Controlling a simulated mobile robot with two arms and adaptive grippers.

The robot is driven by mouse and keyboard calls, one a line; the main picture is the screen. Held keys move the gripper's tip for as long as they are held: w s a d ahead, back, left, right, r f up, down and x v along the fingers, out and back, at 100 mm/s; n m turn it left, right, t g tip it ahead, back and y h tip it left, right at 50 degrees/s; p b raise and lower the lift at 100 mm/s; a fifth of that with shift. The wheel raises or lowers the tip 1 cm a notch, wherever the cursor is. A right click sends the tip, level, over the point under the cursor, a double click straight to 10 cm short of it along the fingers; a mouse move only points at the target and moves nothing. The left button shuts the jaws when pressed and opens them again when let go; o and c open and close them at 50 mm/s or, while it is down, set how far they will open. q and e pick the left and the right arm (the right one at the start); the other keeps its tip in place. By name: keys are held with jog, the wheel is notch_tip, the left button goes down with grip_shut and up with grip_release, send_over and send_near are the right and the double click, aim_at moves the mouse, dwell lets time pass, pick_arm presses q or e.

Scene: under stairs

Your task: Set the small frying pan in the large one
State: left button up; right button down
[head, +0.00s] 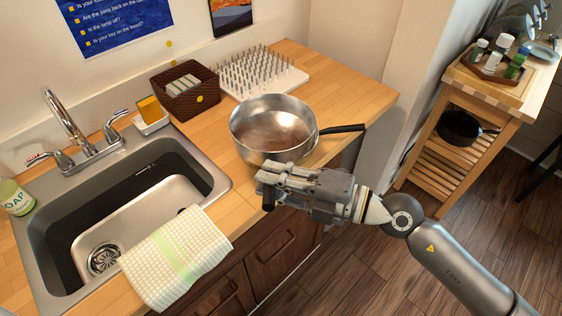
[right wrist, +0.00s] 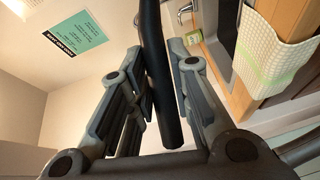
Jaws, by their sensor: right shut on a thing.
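A steel frying pan (head: 270,124) shows on the wooden counter, with its wide, shiny bowl facing up. A black handle (head: 345,129) points right from the pan area. My right gripper (head: 272,181) is at the near side of the bowl, shut on a second black handle, whose dark end (head: 268,199) shows below the fingers. In the right wrist view this handle (right wrist: 162,80) runs between the two fingers. The two handles suggest two pans overlapping; I cannot tell whether the inner one touches the other. My left gripper is not in view.
The sink (head: 130,215) with a checked towel (head: 175,257) lies left of the pans. A brown basket (head: 186,90) and a white peg rack (head: 258,74) stand behind. A black pan (head: 462,127) sits on the wooden cart at right. The counter right of the rack is clear.

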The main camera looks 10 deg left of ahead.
aim_at(272, 147)
jog(key=w+f, duration=0.3)
jog(key=w+a+f+b, duration=0.1)
jog(key=w+f, duration=0.7)
jog(key=shift+w+a, duration=0.15)
jog(key=shift+w, duration=0.05)
jog(key=shift+f, duration=0.35)
jog(key=shift+f+b, duration=0.1)
jog(key=shift+b, duration=0.25)
jog(key=c, duration=1.7)
grip_release()
jog(key=shift+f, duration=0.15)
jog(key=shift+c, duration=0.2)
jog(key=o, duration=0.4)
